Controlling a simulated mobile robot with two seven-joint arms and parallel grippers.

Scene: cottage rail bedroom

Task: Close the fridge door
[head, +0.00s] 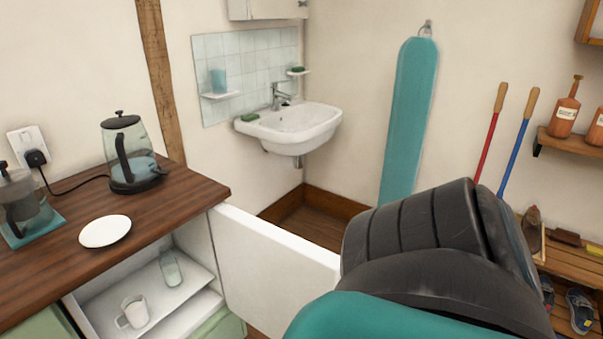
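The fridge (210,275) is a small white one under the wooden counter. Its door (275,258) stands wide open, swung out to the right from a hinge side near the counter's right corner. The door's outer end is hidden behind one of my arm links, in black and teal. I cannot tell whether this link touches the door. Inside the fridge, a white mug (133,312) and a clear glass (171,268) stand on a white shelf (105,302). Neither of my grippers shows in the head view.
The counter (165,205) holds a kettle (128,152), a white plate (105,231) and a glass press (25,205). A sink (290,127) and a teal ironing board (408,120) are on the walls behind. A shoe rack (575,268) stands at right.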

